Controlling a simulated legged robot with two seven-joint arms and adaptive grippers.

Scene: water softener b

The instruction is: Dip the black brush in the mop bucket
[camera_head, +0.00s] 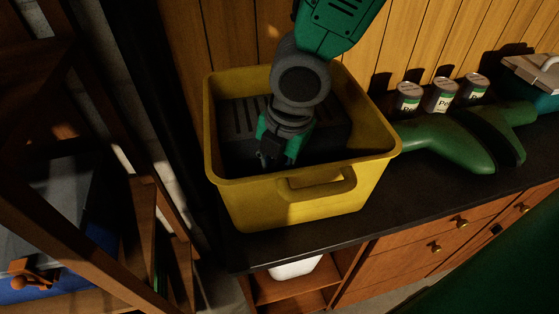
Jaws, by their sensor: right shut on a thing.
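The yellow mop bucket (228,188) stands on the dark counter, with a handle on its front wall. A black slatted part (236,118) shows inside it. My right gripper (276,158) reaches down from above into the bucket, below the rim level in the picture. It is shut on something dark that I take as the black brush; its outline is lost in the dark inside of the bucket. I cannot tell how deep the brush is or whether it touches anything. My left gripper is not in view.
On the dark counter (395,212), right of the bucket, lies a large green object (450,142). Several small cans (443,97) stand behind it by the wooden wall. A teal box with a pale lid (535,75) is at far right. A wooden rack (95,225) stands at left.

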